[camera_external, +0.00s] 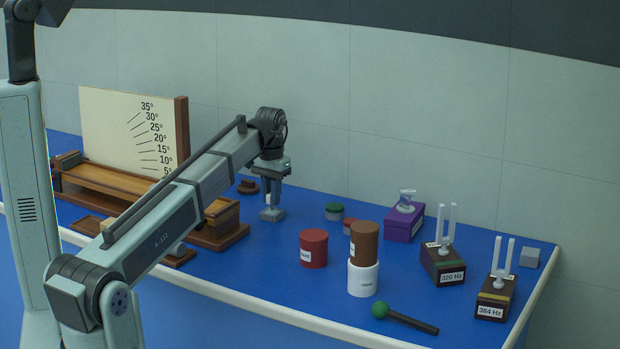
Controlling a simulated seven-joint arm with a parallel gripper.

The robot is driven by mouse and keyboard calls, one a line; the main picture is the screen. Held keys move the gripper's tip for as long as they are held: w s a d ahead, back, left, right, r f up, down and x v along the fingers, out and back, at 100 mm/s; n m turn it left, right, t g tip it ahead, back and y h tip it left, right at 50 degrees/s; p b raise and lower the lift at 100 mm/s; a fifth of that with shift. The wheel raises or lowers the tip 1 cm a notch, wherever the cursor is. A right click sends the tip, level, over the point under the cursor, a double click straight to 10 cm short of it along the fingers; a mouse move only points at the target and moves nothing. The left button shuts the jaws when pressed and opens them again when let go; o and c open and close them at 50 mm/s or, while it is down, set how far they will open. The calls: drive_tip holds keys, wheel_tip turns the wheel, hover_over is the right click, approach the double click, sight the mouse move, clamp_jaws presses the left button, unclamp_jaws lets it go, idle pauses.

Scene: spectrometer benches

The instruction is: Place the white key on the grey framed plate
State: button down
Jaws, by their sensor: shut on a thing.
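My gripper (272,203) is left of the picture's middle, pointing down over the blue bench. It is shut on a small white piece (268,199), which appears to be the white key; the fingers hide much of it. A small grey plate (272,215) is directly below the fingertips and looks like the grey framed plate. I cannot tell whether the white key touches it or is just above it.
A wooden stand with an angle board (120,125) is left of my gripper. Blue surface between is clear.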

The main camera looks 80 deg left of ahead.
drive_tip(key=shift+f, duration=0.15)
drive_tip(key=c, duration=1.1)
unclamp_jaws()
wheel_tip(320, 180, up, 12)
drive_tip(key=shift+r, duration=0.2)
